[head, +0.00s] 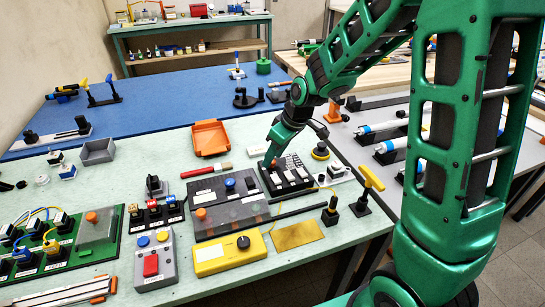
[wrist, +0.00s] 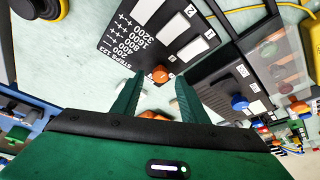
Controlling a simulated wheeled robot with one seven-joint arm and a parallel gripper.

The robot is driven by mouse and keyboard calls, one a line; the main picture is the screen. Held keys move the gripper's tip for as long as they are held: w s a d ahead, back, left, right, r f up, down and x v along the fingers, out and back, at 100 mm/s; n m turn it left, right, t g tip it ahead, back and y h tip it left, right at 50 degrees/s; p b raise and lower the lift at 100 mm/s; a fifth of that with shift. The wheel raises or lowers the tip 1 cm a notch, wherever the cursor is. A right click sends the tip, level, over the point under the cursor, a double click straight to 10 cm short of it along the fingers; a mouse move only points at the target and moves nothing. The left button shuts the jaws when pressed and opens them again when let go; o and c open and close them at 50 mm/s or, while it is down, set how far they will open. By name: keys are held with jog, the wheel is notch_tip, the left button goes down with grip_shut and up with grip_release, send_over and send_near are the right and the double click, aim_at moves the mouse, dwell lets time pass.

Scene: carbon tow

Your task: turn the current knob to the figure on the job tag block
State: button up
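An orange knob (wrist: 161,73) sits on the edge of a black driver box (wrist: 130,45) printed with STEPS and a column of figures; I take it for the current knob. In the wrist view my gripper (wrist: 158,84) is open, its two green fingers apart with the knob seen between their tips. I cannot tell whether either finger touches it. The knob's pointer and scale are not readable. In the head view my gripper (head: 271,160) points down at the far left end of the driver box (head: 287,178). I cannot make out the job tag block or its figure.
A dark grey box with a blue knob (head: 230,183) stands just left of the driver. A yellow box (head: 229,255) with a black knob is nearer. A yellow-handled tool (head: 370,180) stands upright to the right. An orange tray (head: 209,138) lies behind.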

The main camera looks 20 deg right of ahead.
jog(key=shift+w+f, duration=0.15)
jog(key=shift+f, duration=0.25)
grip_shut()
